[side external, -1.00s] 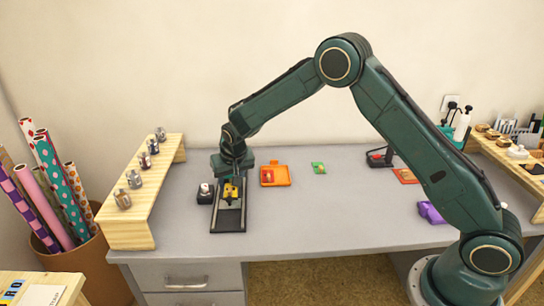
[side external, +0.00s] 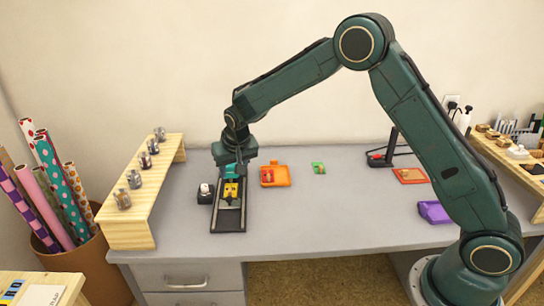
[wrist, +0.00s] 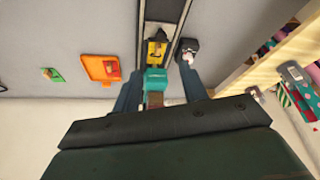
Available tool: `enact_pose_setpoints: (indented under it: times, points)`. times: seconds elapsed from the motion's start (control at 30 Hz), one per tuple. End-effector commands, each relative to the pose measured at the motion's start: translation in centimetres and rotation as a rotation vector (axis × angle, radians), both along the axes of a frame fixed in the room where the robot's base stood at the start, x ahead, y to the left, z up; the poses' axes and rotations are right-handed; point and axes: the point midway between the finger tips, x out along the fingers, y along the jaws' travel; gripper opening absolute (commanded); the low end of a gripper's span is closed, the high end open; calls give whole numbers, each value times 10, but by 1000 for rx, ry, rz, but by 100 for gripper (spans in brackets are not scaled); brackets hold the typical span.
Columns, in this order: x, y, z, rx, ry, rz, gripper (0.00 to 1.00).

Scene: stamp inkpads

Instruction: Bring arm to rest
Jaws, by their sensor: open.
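My gripper (side external: 235,160) is over the back end of a long dark tray (side external: 229,219) on the grey desk. In the wrist view my gripper (wrist: 158,88) is open, with one finger on each side of a small teal block (wrist: 156,78) with a brown part. The fingers look apart from the block; whether it rests on the tray is hard to tell. A yellow piece (wrist: 156,52) lies in the tray just beyond the block, and it also shows in the side view (side external: 231,190).
A small black pot-like item (side external: 205,194) stands left of the tray. An orange open inkpad (side external: 280,176) and a green one (side external: 318,168) lie to the right. A wooden shelf (side external: 140,220) with several metal pieces stands left. The desk's front middle is clear.

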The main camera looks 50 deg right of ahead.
Motion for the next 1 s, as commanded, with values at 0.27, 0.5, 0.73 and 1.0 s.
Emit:
enact_pose_setpoints:
  times: [0.27, 0.5, 0.73, 1.0]
  points:
    - [-29, -7, 52, 9, -11, 32, 43]
    - [-72, -15, 104, 16, -20, 76, 43]
    - [-119, -21, 145, 20, -30, 120, 43]
    - [-179, -27, 180, 21, -42, 175, 43]
